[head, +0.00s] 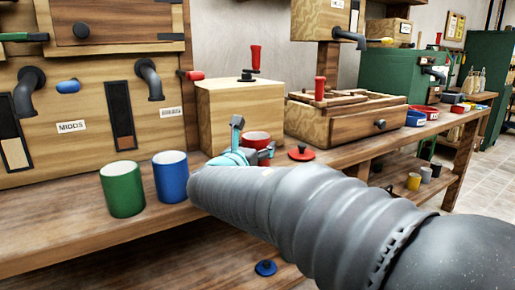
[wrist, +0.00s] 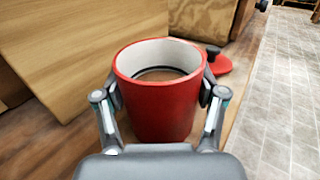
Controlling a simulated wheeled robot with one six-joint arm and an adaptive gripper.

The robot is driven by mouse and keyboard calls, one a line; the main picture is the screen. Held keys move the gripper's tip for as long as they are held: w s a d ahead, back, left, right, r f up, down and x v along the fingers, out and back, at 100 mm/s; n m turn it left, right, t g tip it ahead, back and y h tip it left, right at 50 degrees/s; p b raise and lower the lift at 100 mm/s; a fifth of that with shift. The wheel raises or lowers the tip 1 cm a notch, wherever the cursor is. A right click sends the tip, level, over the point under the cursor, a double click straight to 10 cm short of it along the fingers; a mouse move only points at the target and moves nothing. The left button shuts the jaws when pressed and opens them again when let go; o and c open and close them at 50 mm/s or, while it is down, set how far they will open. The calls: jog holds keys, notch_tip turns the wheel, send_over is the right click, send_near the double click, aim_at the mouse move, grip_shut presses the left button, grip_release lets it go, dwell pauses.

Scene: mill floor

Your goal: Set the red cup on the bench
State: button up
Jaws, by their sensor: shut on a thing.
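The red cup (wrist: 160,100) is upright and open at the top, with a pale inside. My gripper (wrist: 160,93) is shut on it, one finger on each side of its wall. In the head view the cup (head: 257,138) shows only its upper part behind my gripper (head: 243,150), in front of a wooden box. The wooden bench (head: 345,153) runs beneath and behind it. The cup's base is hidden, so I cannot tell whether it touches the bench top.
A blue cup (head: 170,177) and a green cup (head: 122,190) stand left of my gripper. A red lid (head: 301,153) with a dark knob lies to the right. A blue lid (head: 265,267) lies lower down. The wooden box (head: 240,112) stands close behind.

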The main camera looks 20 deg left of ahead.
jog(key=shift+r, duration=0.1)
jog(key=o, duration=1.3)
